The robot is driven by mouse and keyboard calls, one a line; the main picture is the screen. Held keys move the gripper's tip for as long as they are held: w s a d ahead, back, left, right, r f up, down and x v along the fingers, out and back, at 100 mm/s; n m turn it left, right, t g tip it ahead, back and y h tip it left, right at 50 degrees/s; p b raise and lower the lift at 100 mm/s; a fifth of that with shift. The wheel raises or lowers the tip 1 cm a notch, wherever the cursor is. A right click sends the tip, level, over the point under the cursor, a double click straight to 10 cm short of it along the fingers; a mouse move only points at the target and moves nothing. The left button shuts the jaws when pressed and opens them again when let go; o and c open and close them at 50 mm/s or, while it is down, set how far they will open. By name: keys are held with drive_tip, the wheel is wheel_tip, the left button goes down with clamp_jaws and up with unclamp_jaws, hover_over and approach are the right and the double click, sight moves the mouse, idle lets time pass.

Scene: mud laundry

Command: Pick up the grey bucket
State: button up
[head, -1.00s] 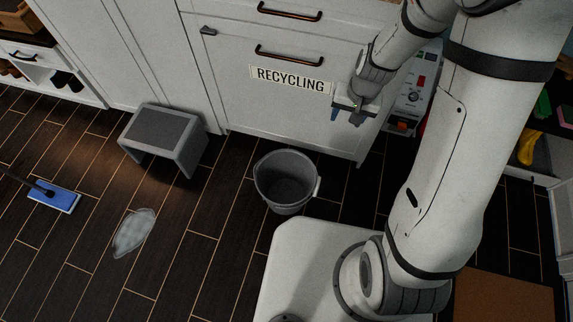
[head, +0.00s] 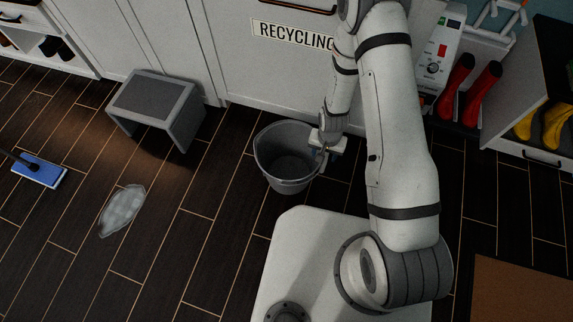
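The grey bucket (head: 283,182) stands upright on the dark plank floor, in front of the white cabinet and just beyond my white base. It looks empty from above. My gripper (head: 323,158) is at the bucket's right rim, pointing down. Its fingers are small and partly merged with the rim and the pale handle mount there, so I cannot tell whether they are open, closed or touching the bucket.
A grey step stool (head: 157,104) stands to the left of the bucket. A puddle (head: 122,210) and a blue mop head (head: 39,171) lie further left. Red boots (head: 470,95) stand at the right by the cabinet. The white cabinet front (head: 240,70) is close behind the bucket.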

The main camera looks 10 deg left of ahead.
drive_tip(key=f+b, duration=0.1)
drive_tip(key=f, duration=0.1)
drive_tip(key=f+b, duration=0.2)
drive_tip(key=f, duration=0.1)
drive_tip(key=shift+w+d+f+b, duration=0.15)
drive_tip(key=shift+w+f+b, duration=0.15)
drive_tip(key=shift+w+b, duration=0.1)
drive_tip(key=shift+r, duration=0.1)
drive_tip(key=shift+c, duration=0.4)
clamp_jaws()
